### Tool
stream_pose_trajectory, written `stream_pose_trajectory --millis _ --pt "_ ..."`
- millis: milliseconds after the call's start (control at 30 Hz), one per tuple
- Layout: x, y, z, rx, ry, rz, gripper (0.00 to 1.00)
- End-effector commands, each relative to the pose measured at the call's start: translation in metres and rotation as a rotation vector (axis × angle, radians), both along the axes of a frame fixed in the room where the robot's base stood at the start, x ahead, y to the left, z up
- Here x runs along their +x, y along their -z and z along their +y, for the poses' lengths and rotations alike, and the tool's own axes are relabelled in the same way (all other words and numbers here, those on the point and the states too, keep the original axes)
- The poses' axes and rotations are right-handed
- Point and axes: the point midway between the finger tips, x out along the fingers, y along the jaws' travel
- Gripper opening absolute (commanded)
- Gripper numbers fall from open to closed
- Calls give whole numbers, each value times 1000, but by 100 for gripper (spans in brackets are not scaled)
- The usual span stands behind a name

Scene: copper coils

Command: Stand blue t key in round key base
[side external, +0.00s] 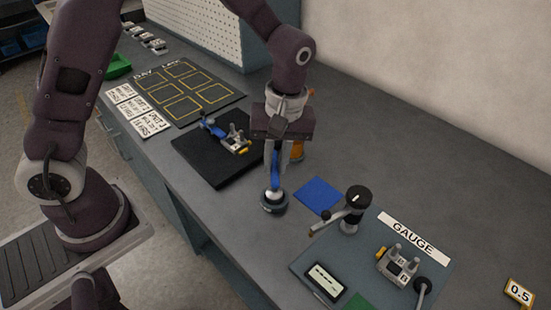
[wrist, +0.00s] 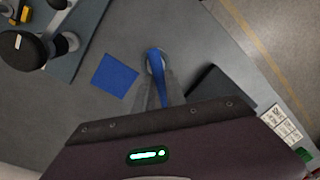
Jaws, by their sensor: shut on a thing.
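The blue T key (side external: 275,176) is upright between the fingers of my gripper (side external: 277,168). Its lower end is at the round key base (side external: 273,204), a dark disc with a light rim on the bench; I cannot tell whether it is fully seated. In the wrist view the blue key (wrist: 155,62) runs from between my gripper's fingers (wrist: 158,90) towards the base, which is mostly hidden there. My gripper is shut on the key, directly above the base.
A blue square (side external: 318,196) lies right of the base. Further right is the gauge plate (side external: 437,262) with a black-topped post (side external: 356,198). A black mat (side external: 200,168) with a small clamp-like fixture (side external: 236,142) is to the left. An orange cylinder (side external: 298,150) stands behind my gripper.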

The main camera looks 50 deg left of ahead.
Motion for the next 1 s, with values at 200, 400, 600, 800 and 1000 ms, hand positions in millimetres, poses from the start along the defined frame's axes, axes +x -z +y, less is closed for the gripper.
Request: stream_pose_trajectory --millis 200,400,600,800,1000 --pt "0 0 0 0 0 0 0" --pt "0 2 0 0 0 0 0" --pt "-1 7 0 0 0 1 0" --pt "0 7 0 0 0 0 0" --pt "0 7 0 0 0 0 29"
